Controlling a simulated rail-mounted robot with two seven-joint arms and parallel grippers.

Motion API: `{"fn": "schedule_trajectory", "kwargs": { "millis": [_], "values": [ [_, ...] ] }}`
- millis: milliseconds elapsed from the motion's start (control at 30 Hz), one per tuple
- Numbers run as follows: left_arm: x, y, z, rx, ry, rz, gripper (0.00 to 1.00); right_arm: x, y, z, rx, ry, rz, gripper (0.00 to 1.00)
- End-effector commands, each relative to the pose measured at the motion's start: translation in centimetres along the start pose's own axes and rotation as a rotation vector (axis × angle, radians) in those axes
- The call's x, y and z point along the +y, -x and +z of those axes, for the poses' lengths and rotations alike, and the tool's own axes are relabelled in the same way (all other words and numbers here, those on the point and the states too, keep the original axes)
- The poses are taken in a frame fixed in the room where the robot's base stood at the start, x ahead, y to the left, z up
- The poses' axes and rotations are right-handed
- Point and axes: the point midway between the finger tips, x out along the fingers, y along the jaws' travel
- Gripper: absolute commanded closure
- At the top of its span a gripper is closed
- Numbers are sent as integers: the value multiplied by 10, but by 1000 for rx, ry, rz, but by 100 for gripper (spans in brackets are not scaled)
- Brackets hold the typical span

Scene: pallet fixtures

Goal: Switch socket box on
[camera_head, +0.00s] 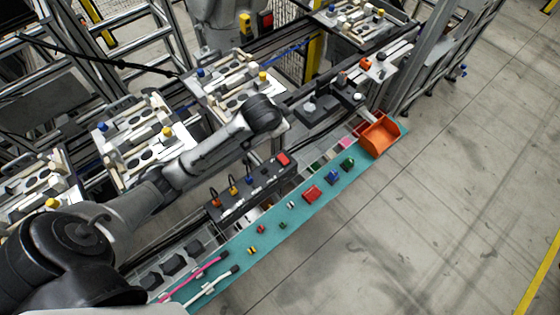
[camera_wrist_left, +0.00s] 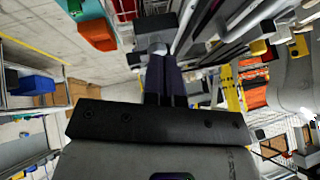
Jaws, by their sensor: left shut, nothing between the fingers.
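The socket box (camera_head: 262,183) is a long dark box beside the teal strip in the head view. A red switch (camera_head: 283,159) sits at its right end, and a row of pale sockets runs along it. I cannot tell the switch's position. Coloured plugs with looped leads stand on its left part. My left arm passes above and behind the box; its fingers are hard to make out in the head view. In the left wrist view my left gripper (camera_wrist_left: 161,60) is shut and empty, pointing toward a grey knob (camera_wrist_left: 157,47); contact is unclear. My right gripper is not in view.
An orange bin (camera_head: 380,137) stands at the far end of the teal strip (camera_head: 265,240), which carries several small coloured parts. A dark fixture (camera_head: 335,95) with pale knobs lies right of my wrist. Pallets (camera_head: 240,90) with parts line the rail behind. Open floor lies right.

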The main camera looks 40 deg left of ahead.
Motion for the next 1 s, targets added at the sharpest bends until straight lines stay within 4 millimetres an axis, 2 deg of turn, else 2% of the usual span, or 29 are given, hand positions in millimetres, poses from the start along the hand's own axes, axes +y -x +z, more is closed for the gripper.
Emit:
{"fn": "schedule_trajectory", "kwargs": {
  "millis": [33, 100, 300, 500, 1000],
  "values": [
    [-6, -18, 12, -56, 15, 24, 100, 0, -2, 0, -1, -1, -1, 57],
    [-6, -35, 27, -124, 43, 72, 100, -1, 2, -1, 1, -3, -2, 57],
    [6, -68, 56, -242, 139, 208, 100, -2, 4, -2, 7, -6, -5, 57],
    [16, -70, 57, -252, 196, 272, 100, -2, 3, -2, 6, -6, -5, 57],
    [18, -74, 58, -252, 209, 267, 100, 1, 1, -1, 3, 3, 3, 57]
  ]
}}
